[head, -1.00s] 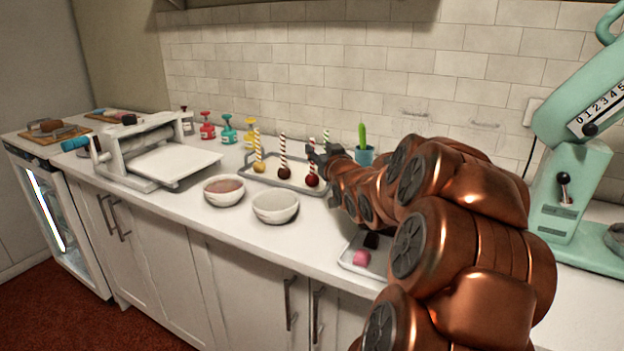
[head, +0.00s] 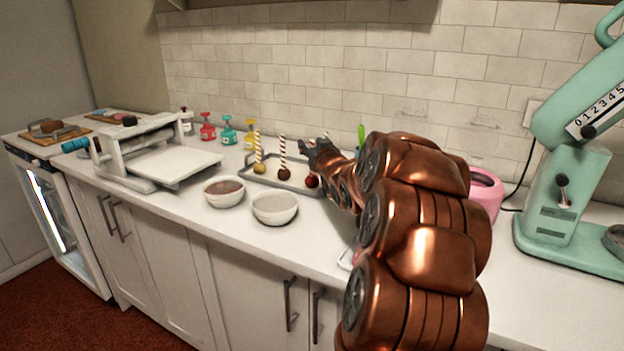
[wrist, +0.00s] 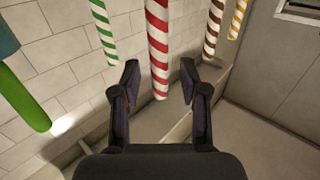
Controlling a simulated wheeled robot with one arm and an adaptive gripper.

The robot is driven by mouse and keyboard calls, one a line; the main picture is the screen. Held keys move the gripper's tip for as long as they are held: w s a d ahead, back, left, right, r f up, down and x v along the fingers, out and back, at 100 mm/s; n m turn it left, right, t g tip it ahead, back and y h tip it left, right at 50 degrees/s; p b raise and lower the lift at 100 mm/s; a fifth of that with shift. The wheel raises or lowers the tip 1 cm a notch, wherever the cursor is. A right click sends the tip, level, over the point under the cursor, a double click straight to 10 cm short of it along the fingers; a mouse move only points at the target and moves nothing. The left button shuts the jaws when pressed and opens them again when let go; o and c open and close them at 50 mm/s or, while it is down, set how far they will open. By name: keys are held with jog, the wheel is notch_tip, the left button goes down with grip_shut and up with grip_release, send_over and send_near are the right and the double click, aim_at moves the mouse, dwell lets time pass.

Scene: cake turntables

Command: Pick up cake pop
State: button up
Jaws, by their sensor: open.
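Cake pops with striped sticks stand upright in a grey tray (head: 252,178) on the counter. In the head view there are a yellow pop (head: 259,167), a dark brown pop (head: 284,173) and a dark red pop (head: 311,181). My gripper (head: 308,146) is at the red-striped stick above the dark red pop. In the wrist view my gripper (wrist: 159,82) is open, with the red-and-white stick (wrist: 158,45) between and slightly beyond its fingertips. A green-striped stick (wrist: 104,35) is left of it; brown (wrist: 213,28) and yellow (wrist: 237,20) striped sticks are right.
Two bowls (head: 224,190) (head: 274,207) stand in front of the tray. A sheeter (head: 150,155) is at left, with several coloured bottles behind. A pink pot (head: 486,194) and a mint mixer (head: 565,190) are at right. The tiled wall is close behind.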

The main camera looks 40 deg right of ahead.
grip_shut()
jog(key=shift+r, duration=0.15)
dwell(0.4)
